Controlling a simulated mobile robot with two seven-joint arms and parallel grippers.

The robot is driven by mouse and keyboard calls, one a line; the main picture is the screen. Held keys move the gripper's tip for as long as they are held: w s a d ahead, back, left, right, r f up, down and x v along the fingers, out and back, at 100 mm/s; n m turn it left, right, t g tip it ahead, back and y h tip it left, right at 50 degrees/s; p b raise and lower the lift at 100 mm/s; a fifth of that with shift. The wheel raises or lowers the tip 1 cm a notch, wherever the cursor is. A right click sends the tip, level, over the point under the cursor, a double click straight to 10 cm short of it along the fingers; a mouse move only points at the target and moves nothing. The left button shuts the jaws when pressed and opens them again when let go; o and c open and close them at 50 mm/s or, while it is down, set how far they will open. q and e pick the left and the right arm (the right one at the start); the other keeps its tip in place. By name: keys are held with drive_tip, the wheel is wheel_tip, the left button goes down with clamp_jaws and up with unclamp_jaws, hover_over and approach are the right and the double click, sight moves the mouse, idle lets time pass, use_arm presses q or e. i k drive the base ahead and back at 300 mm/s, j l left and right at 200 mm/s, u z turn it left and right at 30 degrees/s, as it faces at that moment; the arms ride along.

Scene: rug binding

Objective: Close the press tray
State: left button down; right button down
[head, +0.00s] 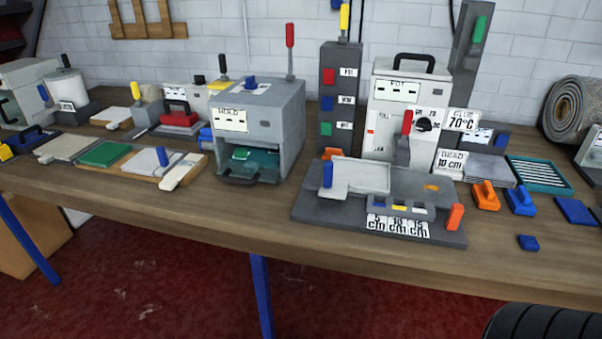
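The press (282,125) is a grey box with a "HOLD" label on its front, standing on the bench left of the middle. A red-knobbed lever stands upright at its right rear. The front opening is uncovered and shows a teal-green piece inside. The press tray (258,181) sits low in this opening, and its dark handle (240,181) sticks out in front of the press. How far the tray is out is hard to tell. Neither of my grippers is in view.
A wooden board (120,160) with green and pale pads and a blue-handled block lies left of the press. A grey fixture (330,212) with a red lever stands to the right. The bench edge (200,209) in front of the press is clear.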

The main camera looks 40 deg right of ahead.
sight(228, 172)
drive_tip(key=l+z, duration=0.15)
drive_tip(key=z, duration=0.2)
drive_tip(key=i+l+z, duration=0.15)
drive_tip(key=z, duration=0.2)
drive_tip(key=i+l+z, duration=0.1)
drive_tip(key=z, duration=0.3)
drive_tip(key=i+l, duration=0.2)
